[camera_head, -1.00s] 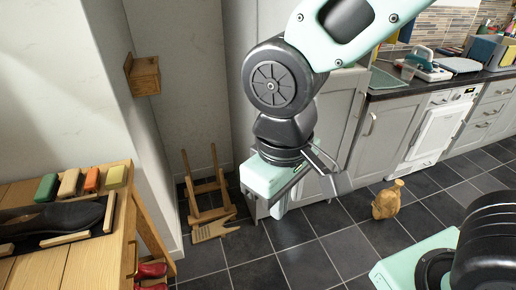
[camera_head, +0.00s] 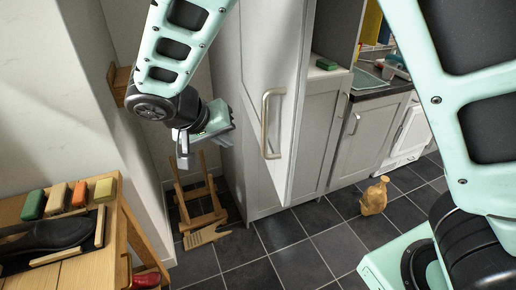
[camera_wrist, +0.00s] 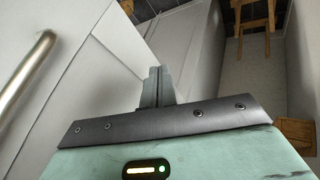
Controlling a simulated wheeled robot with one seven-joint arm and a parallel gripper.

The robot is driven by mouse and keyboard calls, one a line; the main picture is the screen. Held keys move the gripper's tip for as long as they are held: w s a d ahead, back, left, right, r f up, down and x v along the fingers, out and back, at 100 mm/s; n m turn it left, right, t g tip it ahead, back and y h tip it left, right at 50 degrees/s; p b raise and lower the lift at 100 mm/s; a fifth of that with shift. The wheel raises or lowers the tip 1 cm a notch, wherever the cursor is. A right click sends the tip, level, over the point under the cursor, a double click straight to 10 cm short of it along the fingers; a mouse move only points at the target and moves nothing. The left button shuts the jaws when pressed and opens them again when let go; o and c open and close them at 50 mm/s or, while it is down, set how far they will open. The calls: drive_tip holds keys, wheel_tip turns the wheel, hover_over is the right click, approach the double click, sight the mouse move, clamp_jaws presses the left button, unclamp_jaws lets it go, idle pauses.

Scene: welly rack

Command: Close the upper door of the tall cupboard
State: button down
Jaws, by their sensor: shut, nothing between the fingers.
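The tall cupboard (camera_head: 318,120) stands in the middle of the head view. Its upper door (camera_head: 252,55) stands open, swung out toward me, with its outer face turned left. A long metal bar handle (camera_head: 266,125) is near the door's free edge; the handle also shows at the left of the wrist view (camera_wrist: 28,75), beside the pale door panel (camera_wrist: 85,75). My gripper (camera_head: 184,155) is left of the door, on its outer side, and apart from the handle. Its fingers are together and empty in the wrist view (camera_wrist: 157,88).
A green box (camera_head: 327,64) sits inside the opened upper compartment. A wooden bench (camera_head: 60,275) with a shoe and coloured blocks is at lower left. A wooden rack (camera_head: 200,205) stands on the floor below my gripper. A tan jug-like object (camera_head: 374,196) stands on the tiles.

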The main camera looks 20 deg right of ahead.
drive_tip(key=w+d+f+p, duration=0.2)
drive_tip(key=d+f+p, duration=0.3)
drive_tip(key=d+f, duration=0.2)
drive_tip(key=shift+d+f, duration=0.25)
drive_tip(key=shift+d, duration=0.75)
drive_tip(key=shift+d, duration=0.1)
